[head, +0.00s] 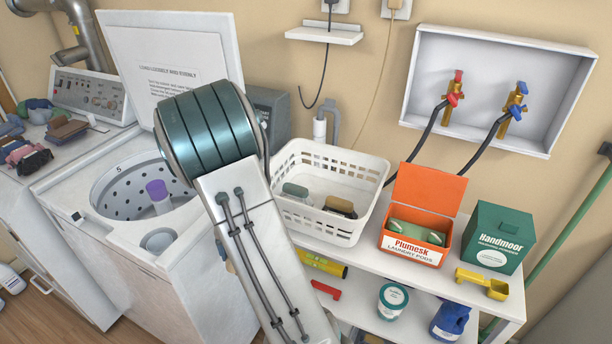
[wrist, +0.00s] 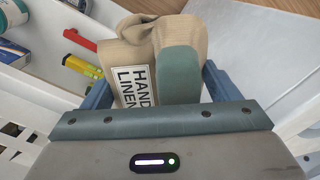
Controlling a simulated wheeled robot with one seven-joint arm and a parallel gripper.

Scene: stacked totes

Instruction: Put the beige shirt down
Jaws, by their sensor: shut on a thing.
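The beige shirt (wrist: 135,42) shows in the wrist view as a beige cloth bundle with a white label reading HAND LINEN. A grey-green rounded piece (wrist: 180,75) lies against its right part; I cannot tell whether the two are joined. My gripper (wrist: 156,68) is shut on the bundle, with a blue finger at each side of it. In the head view my arm covers most of the gripper and the bundle.
A white basket (head: 352,228) with several small items stands on the white shelf (head: 500,308). An orange pod box (head: 412,254) and a green box (head: 500,236) stand to its right. An open washer (head: 125,240) is at left. Several folded cloths (head: 62,132) lie on the left machine.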

